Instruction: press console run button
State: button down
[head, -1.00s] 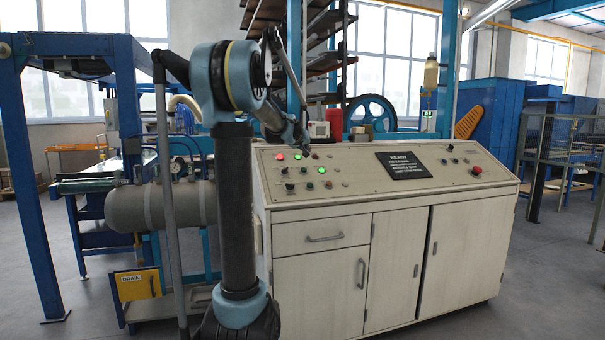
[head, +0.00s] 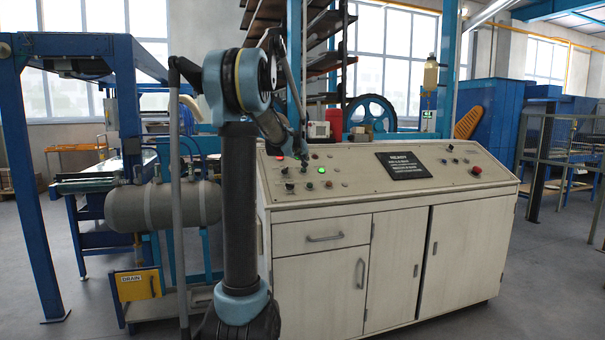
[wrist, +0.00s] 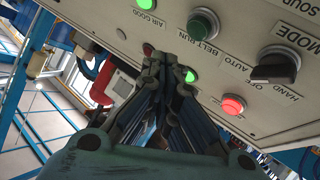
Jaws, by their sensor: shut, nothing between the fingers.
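The console (head: 345,205) has a sloped panel with lamps, knobs and buttons at its left end. In the wrist view a dark green unlit dome (wrist: 203,24) sits by the label "BELT RUN". I cannot tell for sure which fixture is the run button. My gripper (head: 303,160) is low over the panel's left part and hides some fixtures there. In the wrist view my gripper (wrist: 168,60) is shut and empty, its tips near the panel, below and left of the dome. Contact cannot be told.
A lit red lamp (wrist: 233,104), a lit green lamp (wrist: 190,76) and a black mode knob (wrist: 275,65) are close to the gripper. A dark display (head: 404,165) reads READY. A grey tank (head: 165,205) stands left of the console.

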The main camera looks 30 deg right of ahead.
aim_at(303, 171)
jog(key=shift+w+d+f, duration=0.1)
jog(key=shift+w+f, duration=0.3)
jog(key=shift+f, duration=0.35)
jog(key=shift+w+d+f, duration=0.1)
jog(key=shift+w+f, duration=0.3)
jog(key=shift+f, duration=0.35)
jog(key=shift+w+d+f, duration=0.1)
jog(key=shift+w+f, duration=0.3)
jog(key=shift+f, duration=0.3)
dwell(1.3)
jog(key=shift+s+r, duration=0.1)
jog(key=shift+r, duration=0.05)
jog(key=shift+s+r, duration=0.35)
jog(key=shift+r, duration=0.3)
jog(key=shift+r, duration=0.1)
jog(key=r, duration=0.1)
jog(key=s+r, duration=0.2)
jog(key=r, duration=0.1)
jog(key=shift+s+a, duration=0.2)
jog(key=shift+a, duration=0.2)
dwell(0.3)
jog(key=shift+a, duration=0.1)
dwell(0.7)
